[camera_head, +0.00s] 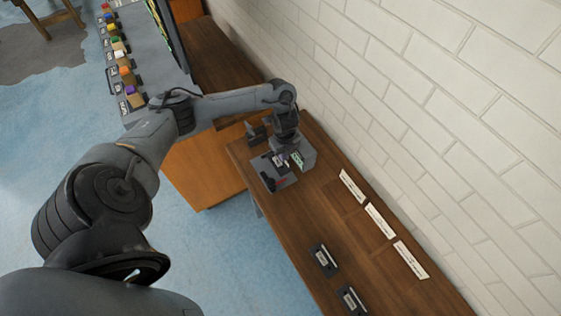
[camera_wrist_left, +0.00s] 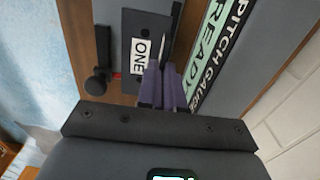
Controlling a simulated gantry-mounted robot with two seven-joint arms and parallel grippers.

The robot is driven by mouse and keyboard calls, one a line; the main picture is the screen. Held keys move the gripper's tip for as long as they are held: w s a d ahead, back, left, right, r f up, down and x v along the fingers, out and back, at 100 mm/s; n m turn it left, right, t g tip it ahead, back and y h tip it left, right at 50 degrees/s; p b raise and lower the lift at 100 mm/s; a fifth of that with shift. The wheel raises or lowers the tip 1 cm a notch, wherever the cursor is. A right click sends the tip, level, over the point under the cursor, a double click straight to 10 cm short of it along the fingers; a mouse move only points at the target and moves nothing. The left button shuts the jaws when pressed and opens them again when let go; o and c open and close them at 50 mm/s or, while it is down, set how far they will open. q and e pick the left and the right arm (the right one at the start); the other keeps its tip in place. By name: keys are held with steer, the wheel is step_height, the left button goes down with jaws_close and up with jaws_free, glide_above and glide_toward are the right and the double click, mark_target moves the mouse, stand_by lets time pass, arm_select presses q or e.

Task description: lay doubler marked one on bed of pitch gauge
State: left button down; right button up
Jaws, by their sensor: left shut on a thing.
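The doubler marked one (camera_wrist_left: 134,28) is a dark flat plate with a white ONE label in the left wrist view. My left gripper (camera_wrist_left: 164,80) has purplish fingers shut on its right edge. In the head view my left gripper (camera_head: 287,158) points down over the pitch gauge (camera_head: 307,150), a grey block with a lower grey bed (camera_head: 285,184). The gauge's green label reads PITCH GAUGE READY in the wrist view (camera_wrist_left: 213,50). The doubler is over the bed; I cannot tell whether it touches it. My right gripper is not in view.
Two dark labelled plates (camera_head: 323,260) (camera_head: 351,300) lie farther along the wooden bench (camera_head: 375,285). Several white cards (camera_head: 379,220) lie near the brick wall. A black knob (camera_wrist_left: 97,84) stands beside the doubler. A grey rack (camera_head: 150,50) of coloured blocks is at upper left.

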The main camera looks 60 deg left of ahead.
arm_select(q)
steer(key=shift+s+a+f, duration=0.1)
steer(key=shift+a+f, duration=0.1)
steer(key=shift+a, duration=0.25)
steer(key=shift+s+a+f, duration=0.1)
steer(key=shift+a+f, duration=0.1)
steer(key=shift+a, duration=0.2)
steer(key=shift+f+b, duration=0.3)
steer(key=shift+f, duration=1.75)
steer(key=shift+f, duration=0.2)
steer(key=c, duration=1.3)
jaws_free()
steer(key=shift+r, duration=0.2)
